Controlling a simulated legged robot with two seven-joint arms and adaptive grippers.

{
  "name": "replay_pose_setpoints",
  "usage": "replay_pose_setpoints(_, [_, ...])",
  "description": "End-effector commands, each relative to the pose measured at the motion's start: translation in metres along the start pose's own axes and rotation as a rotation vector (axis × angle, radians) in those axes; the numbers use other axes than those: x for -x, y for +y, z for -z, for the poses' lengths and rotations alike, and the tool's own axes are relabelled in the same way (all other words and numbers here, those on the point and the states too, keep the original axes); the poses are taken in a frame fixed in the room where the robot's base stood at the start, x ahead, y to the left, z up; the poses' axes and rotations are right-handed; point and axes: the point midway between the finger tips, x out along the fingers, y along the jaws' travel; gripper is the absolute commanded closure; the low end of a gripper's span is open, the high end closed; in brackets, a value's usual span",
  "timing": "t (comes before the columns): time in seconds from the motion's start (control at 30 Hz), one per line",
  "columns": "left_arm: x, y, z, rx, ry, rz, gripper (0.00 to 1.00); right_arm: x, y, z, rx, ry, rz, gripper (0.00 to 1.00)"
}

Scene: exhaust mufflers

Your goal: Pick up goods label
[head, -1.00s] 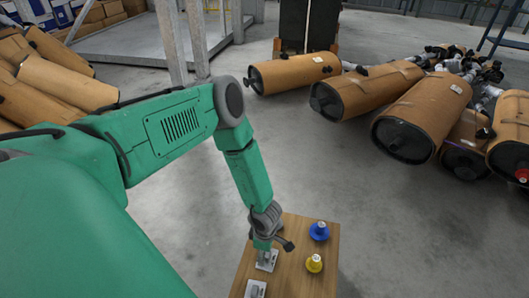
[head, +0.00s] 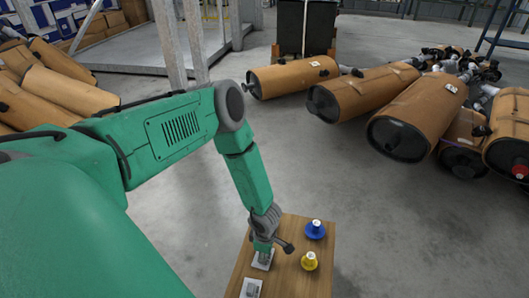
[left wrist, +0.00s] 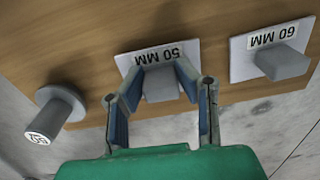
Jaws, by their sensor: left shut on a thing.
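The 50 MM goods label (left wrist: 157,52) is a white plate with a grey block on it, lying on the wooden table top. My left gripper (left wrist: 159,80) is shut on the grey block of this label, with one finger on each side. In the head view, my left gripper (head: 263,246) points down over the label (head: 263,261) at the table's left side. A 60 MM label (left wrist: 272,48) with its own grey block lies beside it, apart from the fingers. My right gripper is not in view.
The small wooden table (head: 290,280) also holds a blue knob-like piece (head: 315,231) and a yellow one (head: 309,262). A grey round piece (left wrist: 58,108) stands near the table edge. Brown mufflers (head: 415,115) lie on the floor behind, with clear floor between.

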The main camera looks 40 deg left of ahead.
Motion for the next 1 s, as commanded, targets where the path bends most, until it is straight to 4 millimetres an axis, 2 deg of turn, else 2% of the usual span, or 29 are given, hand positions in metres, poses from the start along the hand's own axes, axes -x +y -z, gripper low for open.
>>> replay_pose_setpoints(0.17, [0.011,0.001,0.002,0.002,-0.004,0.002,0.85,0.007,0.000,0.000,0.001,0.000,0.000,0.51])
replay_pose_setpoints(0.27, [0.026,0.001,0.002,0.000,-0.004,0.000,0.85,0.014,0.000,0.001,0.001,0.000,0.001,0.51])
replay_pose_setpoints(1.0, [0.203,0.001,0.002,0.001,-0.003,-0.001,0.85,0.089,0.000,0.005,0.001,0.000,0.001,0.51])
